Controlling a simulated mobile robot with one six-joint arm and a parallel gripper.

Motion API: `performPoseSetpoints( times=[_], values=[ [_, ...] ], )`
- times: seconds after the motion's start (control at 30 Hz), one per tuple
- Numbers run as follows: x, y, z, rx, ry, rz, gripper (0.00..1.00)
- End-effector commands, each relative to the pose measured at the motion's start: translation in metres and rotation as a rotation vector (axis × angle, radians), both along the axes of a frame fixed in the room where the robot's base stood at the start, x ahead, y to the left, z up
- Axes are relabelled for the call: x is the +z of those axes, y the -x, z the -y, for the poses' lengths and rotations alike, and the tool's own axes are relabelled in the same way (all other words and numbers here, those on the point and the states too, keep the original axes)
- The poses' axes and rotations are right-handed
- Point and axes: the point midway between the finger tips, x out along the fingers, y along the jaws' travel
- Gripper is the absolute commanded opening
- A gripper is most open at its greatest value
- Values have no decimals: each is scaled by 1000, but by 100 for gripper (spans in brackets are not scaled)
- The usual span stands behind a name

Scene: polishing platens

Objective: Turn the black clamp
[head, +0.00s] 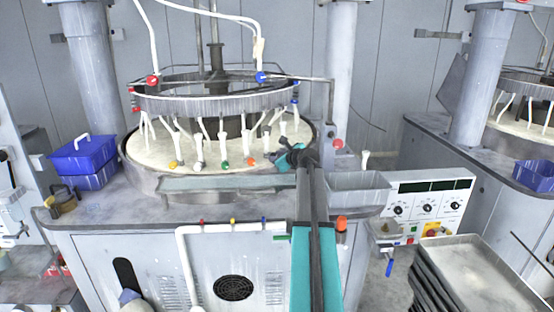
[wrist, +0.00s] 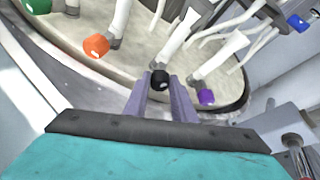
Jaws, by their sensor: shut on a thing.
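The black clamp (wrist: 160,80) is a small round black knob at the lower end of a white hose, over the cream platen (wrist: 118,72). In the wrist view it sits between the two purple-grey fingers of my gripper (wrist: 164,88), which is shut on it. In the head view my gripper (head: 284,155) reaches over the front right rim of the round platen; the clamp is hidden there behind the gripper and arm. An orange clamp (wrist: 96,45) is to the left of the black one and a purple clamp (wrist: 206,97) is to its right.
A ring (head: 215,102) with several white hoses hangs over the platen. A green clamp (head: 225,164) and a yellow clamp (head: 175,164) hang along the front. A grey tray (head: 358,200) and a control panel (head: 428,205) are on the right. Blue bins (head: 84,156) stand at the left.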

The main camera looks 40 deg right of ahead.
Motion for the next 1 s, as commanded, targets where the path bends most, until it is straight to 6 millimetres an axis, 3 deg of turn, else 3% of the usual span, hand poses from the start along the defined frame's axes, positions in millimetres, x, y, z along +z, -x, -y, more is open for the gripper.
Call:
performPoseSetpoints(
  times=[0.53, 0.57, 0.63, 1.0],
  values=[
    [0, 0, 0, 0, 41, -8, 1],
    [0, 0, 0, 0, 41, -8, 28],
    [0, 0, 0, 0, 41, -6, 40],
    [0, 1, -1, 0, 41, -6, 42]
  ],
)
